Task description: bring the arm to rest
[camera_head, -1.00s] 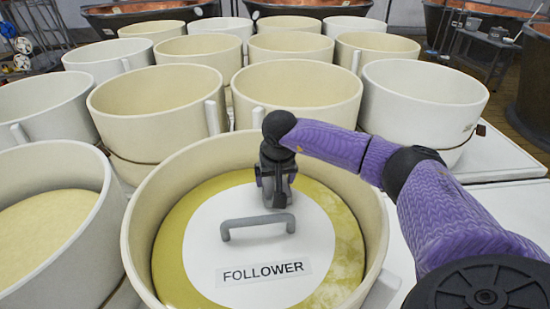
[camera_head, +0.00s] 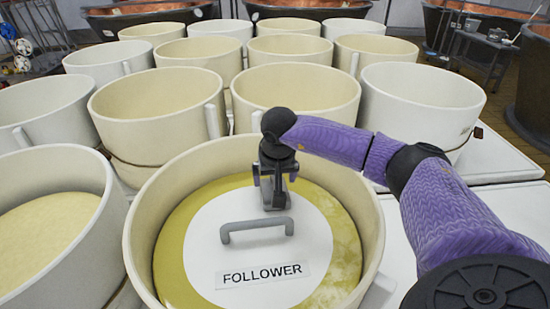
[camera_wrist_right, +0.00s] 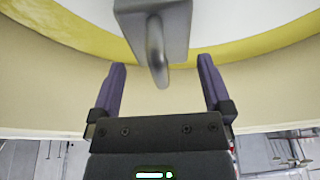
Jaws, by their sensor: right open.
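My right gripper (camera_head: 275,182) is open at the far part of the front vat, above a white disc (camera_head: 205,255) marked FOLLOWER. A small grey block (camera_head: 277,201) stands on the disc under the gripper. In the right wrist view my open fingers (camera_wrist_right: 160,68) lie to either side of the block's rounded grey handle (camera_wrist_right: 157,52), with gaps on both sides. The grey block (camera_wrist_right: 178,28) is just beyond the fingertips. The purple right arm (camera_head: 445,215) reaches in from the right. My left gripper is not in view.
The front vat's cream rim (camera_head: 145,225) surrounds the disc and yellow contents. A grey bracket handle (camera_head: 257,224) stands up from the disc. Several cream and white vats crowd behind and to the left. White table surface (camera_head: 500,215) is clear at right.

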